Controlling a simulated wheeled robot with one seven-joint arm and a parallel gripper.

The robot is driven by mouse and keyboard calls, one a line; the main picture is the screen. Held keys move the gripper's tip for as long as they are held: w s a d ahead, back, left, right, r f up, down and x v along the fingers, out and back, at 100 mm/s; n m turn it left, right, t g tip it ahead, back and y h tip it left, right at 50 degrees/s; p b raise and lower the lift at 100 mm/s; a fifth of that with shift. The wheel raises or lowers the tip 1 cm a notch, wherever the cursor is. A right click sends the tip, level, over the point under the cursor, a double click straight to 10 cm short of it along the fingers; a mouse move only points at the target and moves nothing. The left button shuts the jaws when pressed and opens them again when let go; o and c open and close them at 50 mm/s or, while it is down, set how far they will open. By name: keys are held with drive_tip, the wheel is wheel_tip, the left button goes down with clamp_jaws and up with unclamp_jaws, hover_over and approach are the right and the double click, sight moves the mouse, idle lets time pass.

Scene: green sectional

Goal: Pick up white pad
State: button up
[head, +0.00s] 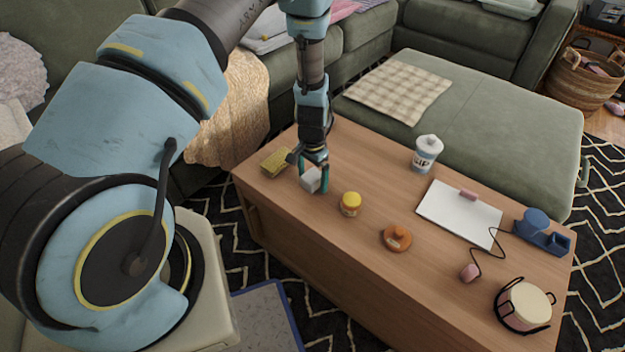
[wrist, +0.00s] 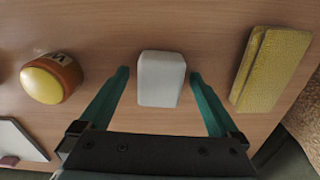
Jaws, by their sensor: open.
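The white pad (wrist: 161,79) is a small white block with rounded edges on the wooden table. In the wrist view it lies between the two teal fingers of my gripper (wrist: 160,98), with a gap on each side. In the head view the white pad (head: 310,180) shows at the fingertips of my gripper (head: 312,178), near the table's left end. My gripper is open and points down at the table. The fingers partly cover the pad in the head view.
A yellow wallet-like object (wrist: 271,68) lies right of the pad in the wrist view. A yellow-lidded jar (wrist: 52,78) is on the left.

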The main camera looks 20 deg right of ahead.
sight(313, 175)
drive_tip(key=c, duration=1.4)
wheel_tip(313, 175, up, 10)
drive_tip(key=shift+r, duration=0.1)
drive_tip(key=shift+c, duration=0.2)
drive_tip(key=o, duration=0.7)
drive_tip(key=c, duration=0.5)
